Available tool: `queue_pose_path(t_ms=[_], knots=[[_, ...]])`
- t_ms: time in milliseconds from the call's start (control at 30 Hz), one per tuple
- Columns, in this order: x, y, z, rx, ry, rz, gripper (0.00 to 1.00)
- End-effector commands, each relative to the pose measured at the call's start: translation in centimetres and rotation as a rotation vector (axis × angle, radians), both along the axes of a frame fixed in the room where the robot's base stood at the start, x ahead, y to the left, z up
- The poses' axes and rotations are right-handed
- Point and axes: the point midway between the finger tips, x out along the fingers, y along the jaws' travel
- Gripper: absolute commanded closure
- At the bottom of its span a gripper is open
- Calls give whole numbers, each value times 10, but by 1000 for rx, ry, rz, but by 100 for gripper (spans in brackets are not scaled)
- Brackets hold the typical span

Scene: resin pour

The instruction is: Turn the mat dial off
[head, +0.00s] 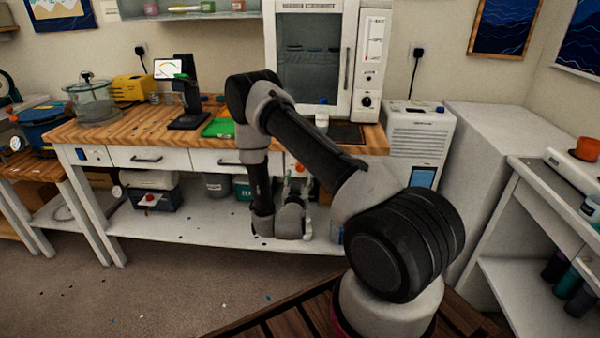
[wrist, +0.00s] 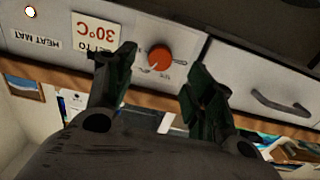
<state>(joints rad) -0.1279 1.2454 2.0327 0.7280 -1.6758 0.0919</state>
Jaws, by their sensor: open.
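The mat dial (wrist: 160,57) is a round orange-red knob on a white front panel. In the wrist view it shows between my fingertips, with a pale mark near its lower left edge. Printed labels beside it appear upside down: a "30°C" sign (wrist: 97,32) and "HEAT MAT" (wrist: 37,41). A small light (wrist: 30,12) glows in the upper left corner. My gripper (wrist: 161,66) is open, with one dark green finger on each side of the dial. I cannot tell whether either finger touches it. In the head view my arm largely hides the dial's panel.
A drawer handle (wrist: 280,103) is beside the panel in the wrist view. The wooden workbench (head: 140,131) holds a green tray (head: 218,128) and a black stand (head: 188,100). Its lower shelf (head: 185,226) holds bins and a box. Carpet in front is mostly clear.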

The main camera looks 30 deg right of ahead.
Motion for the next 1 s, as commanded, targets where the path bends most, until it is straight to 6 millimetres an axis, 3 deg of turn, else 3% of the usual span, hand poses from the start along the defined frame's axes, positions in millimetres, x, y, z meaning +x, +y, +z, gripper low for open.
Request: queue_pose_path(t_ms=[300, 667, 900, 1000], knots=[[40, -28, 0, 0, 0, -1, 46], [47, -32, 0, 0, 2, 1, 46], [47, -31, 0, 1, 3, 1, 88], [47, -32, 0, 1, 3, 1, 92]])
